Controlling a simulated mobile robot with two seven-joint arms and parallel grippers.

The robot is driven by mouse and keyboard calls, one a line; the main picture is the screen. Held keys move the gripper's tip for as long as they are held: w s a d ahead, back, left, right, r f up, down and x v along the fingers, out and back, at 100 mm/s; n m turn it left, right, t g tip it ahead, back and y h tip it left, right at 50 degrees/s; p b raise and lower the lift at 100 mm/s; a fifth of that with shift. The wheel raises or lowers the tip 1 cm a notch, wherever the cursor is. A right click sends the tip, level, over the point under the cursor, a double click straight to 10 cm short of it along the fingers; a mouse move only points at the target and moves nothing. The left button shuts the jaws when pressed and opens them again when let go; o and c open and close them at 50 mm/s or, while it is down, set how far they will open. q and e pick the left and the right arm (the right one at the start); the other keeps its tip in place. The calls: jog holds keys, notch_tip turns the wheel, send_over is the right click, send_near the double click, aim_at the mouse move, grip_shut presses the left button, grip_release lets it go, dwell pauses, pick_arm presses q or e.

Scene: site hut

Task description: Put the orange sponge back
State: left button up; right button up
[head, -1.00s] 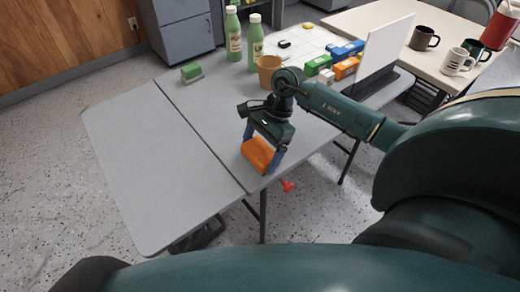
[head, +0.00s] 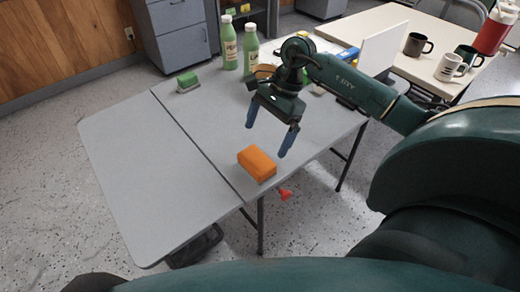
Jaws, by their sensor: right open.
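The orange sponge (head: 257,163) lies on the grey folding table (head: 140,160), near its front edge and just right of the seam between the table's two panels. My right gripper (head: 268,130) is open and empty above the table. It is behind the sponge and apart from it, with its two blue fingers spread and pointing down. My left gripper is not in view.
Two green bottles (head: 251,50) and a green sponge-like block (head: 187,81) stand at the table's back. Mugs (head: 450,67) stand on a second table. The left table panel is clear.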

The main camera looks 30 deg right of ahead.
jog(key=shift+v, duration=1.95)
